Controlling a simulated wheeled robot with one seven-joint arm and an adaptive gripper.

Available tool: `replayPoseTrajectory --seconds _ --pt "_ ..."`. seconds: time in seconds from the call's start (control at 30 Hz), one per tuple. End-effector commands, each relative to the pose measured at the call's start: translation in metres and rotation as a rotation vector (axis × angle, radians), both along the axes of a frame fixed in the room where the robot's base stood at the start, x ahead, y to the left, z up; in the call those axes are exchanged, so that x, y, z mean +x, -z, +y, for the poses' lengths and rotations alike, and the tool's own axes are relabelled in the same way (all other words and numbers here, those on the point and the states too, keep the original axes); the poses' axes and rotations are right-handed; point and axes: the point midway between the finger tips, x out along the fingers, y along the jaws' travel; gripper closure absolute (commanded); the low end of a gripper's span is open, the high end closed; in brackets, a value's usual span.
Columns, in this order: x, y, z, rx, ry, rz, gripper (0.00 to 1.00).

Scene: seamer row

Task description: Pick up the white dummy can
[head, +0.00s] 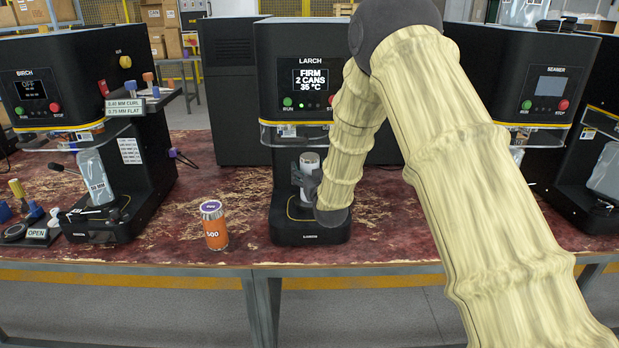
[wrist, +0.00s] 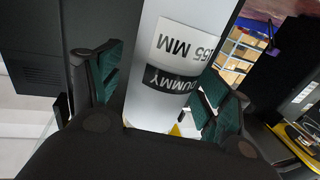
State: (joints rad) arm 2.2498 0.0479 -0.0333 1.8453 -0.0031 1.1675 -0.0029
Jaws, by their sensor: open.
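The white dummy can (head: 309,161) stands upright on the base of the LARCH machine (head: 310,234), under its head. In the wrist view the can (wrist: 190,25) fills the middle, with a "DUMMY" label and a partly visible "MM" size label, both upside down. My gripper (head: 309,181) is at the can in the head view, and my arm hides part of the can's right side. In the wrist view my gripper (wrist: 160,88) is open, with one green-padded finger on each side of the can. Whether either pad touches the can, I cannot tell.
An orange-labelled can (head: 215,228) with a purple top stands on the red table (head: 190,250), left of the LARCH machine. The BIRCH machine (head: 80,100) stands at the left, with small tools and an OPEN sign before it. Another machine (head: 540,85) stands at the right.

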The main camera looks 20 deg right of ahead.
Motion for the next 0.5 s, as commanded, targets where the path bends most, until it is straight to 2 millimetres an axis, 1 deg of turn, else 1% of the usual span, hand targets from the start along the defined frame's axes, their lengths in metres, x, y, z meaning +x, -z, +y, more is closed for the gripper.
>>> replayPoseTrajectory --seconds 0.1,0.27,0.3,0.37,0.5 --pt "0.0039 0.0001 -0.0003 0.000 0.000 0.001 0.23" --pt "0.0039 0.0002 -0.0003 0.000 0.000 0.001 0.23" --pt "0.0038 0.0002 -0.0003 0.000 0.000 0.001 0.25" --pt "0.0038 0.0001 -0.0003 0.000 0.000 0.000 0.36" --pt "0.0037 0.0001 -0.0003 0.000 0.000 0.000 0.61"
